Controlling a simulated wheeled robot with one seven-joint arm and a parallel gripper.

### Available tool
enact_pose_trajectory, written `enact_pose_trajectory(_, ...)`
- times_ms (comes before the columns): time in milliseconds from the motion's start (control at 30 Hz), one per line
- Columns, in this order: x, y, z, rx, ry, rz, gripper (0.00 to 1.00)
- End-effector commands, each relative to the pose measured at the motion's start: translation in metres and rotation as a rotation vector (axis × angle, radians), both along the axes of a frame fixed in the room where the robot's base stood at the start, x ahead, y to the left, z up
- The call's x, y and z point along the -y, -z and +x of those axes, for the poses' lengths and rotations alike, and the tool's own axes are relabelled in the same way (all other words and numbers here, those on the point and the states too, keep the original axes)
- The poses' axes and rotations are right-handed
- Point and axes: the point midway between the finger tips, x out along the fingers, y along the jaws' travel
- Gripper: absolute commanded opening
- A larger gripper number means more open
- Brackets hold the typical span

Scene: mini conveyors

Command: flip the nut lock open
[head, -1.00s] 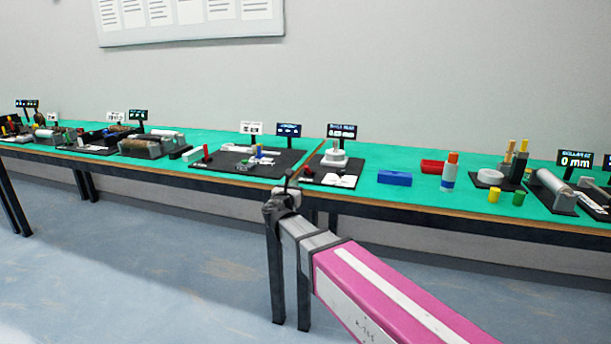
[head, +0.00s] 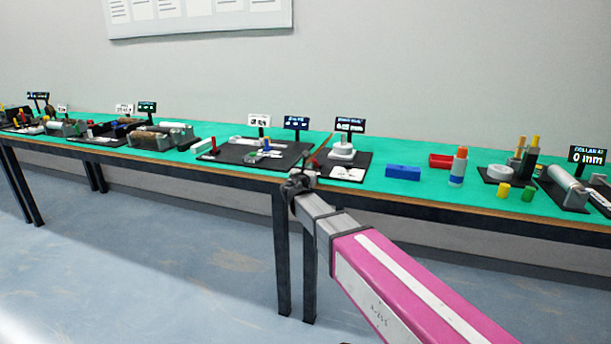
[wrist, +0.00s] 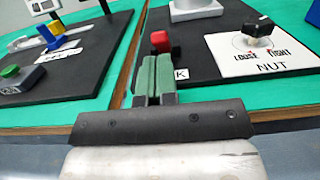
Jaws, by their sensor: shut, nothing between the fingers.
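The nut lock appears to be the small lever with a red knob (wrist: 160,42) on the black board in the wrist view. It stands beside a white label (wrist: 181,75) of which only a "K" shows. My gripper (wrist: 152,70) has its green fingers pressed together just in front of the red knob, overlapping its base in the picture. I cannot tell whether they touch. The nut dial (wrist: 258,28), a black knob on a white plate marked LOOSE and TIGHT, is to the right. In the head view my gripper (head: 303,178) is at the table's front edge and largely hides the lever.
A neighbouring black board (wrist: 60,75) with blue, yellow and green parts lies to the left, past a seam. A grey-white round base (wrist: 195,8) stands behind the lever.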

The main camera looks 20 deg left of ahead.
Motion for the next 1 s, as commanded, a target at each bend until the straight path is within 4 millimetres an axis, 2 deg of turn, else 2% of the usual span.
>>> enact_pose_trajectory(33, -0.0006, -0.0004, 0.008, 0.0, 0.0, 0.0, 0.0)
enact_pose_trajectory(200, 0.0005, -0.0012, 0.0154, 0.0, -0.001, 0.0, 0.0)
enact_pose_trajectory(1000, 0.0011, -0.0074, 0.0169, -0.067, -0.001, 0.006, 0.0)
